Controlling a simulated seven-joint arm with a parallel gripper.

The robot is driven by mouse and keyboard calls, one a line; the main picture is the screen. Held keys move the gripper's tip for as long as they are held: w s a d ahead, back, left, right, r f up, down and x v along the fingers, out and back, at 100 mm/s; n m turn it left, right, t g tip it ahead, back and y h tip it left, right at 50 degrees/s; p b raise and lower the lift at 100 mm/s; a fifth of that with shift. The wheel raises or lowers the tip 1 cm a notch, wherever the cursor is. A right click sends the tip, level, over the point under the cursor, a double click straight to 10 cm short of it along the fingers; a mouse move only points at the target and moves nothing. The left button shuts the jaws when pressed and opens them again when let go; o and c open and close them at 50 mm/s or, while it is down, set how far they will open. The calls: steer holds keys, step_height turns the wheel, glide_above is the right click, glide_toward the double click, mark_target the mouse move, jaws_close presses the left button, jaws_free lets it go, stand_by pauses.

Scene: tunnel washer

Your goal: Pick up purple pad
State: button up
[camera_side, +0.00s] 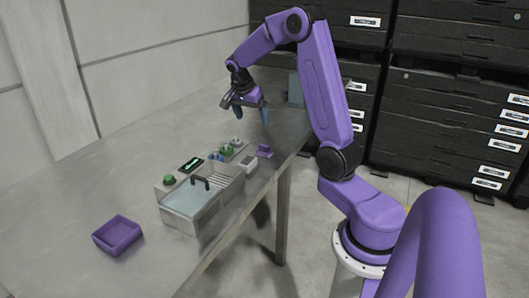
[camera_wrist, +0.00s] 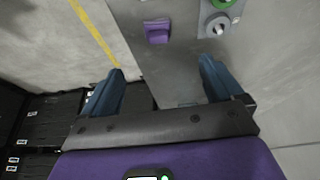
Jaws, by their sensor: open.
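The purple pad (camera_side: 264,151) is a small purple block lying on the grey table near its right edge, beside the washer's controls. In the wrist view the purple pad (camera_wrist: 157,32) shows at the top, ahead of the fingers and a little left of the middle between them. My gripper (camera_side: 246,111) hangs above the table, up and behind the pad, clear of it. It is open and empty, with its two blue fingers (camera_wrist: 158,86) spread wide in the wrist view.
The tunnel washer (camera_side: 205,205) stands in front of the pad, with a black handle and a green button. A purple tray (camera_side: 117,235) sits at the front left. Knobs (camera_wrist: 217,25) stand next to the pad. The left of the table (camera_side: 110,170) is clear. Black drawers stand behind.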

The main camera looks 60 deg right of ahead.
steer(key=d, duration=0.2)
glide_toward(264, 145)
steer(key=shift+m, duration=0.4)
steer(key=x, duration=0.5)
steer(key=shift+d, duration=0.3)
steer(key=shift+a+x, duration=0.2)
steer(key=shift+x, duration=2.85)
steer(key=c, duration=1.1)
